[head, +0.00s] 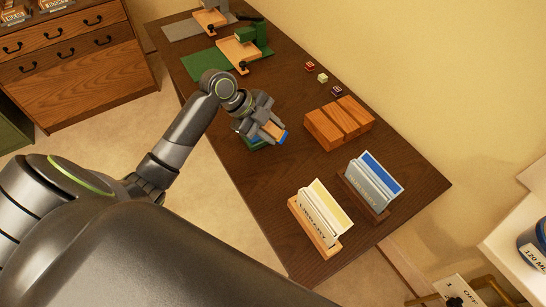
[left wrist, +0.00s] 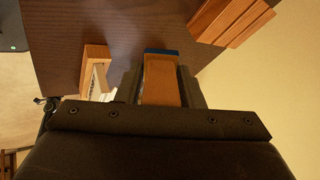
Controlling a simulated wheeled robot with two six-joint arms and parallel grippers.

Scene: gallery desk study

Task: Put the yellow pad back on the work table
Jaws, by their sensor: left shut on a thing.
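My left gripper (head: 268,128) is shut on a small wood-coloured block with a blue end (head: 283,138), above the dark work table (head: 225,160). The held block also shows between the fingers in the left wrist view (left wrist: 161,82), with its blue edge facing away. A small green and blue thing shows partly just below the gripper; I cannot tell whether it touches the block. I cannot make out a yellow pad for certain. The clearest yellow is a pale yellow sheet (head: 334,203) in a wooden holder marked LIBRARY. My right gripper is not in view.
A second holder with a blue sheet (head: 380,170) stands near the wooden blocks (head: 338,123). Small cubes (head: 322,78) lie by the wall side. A green mat with a green press (head: 245,48) is at the far end. A drawer cabinet (head: 80,65) stands at left.

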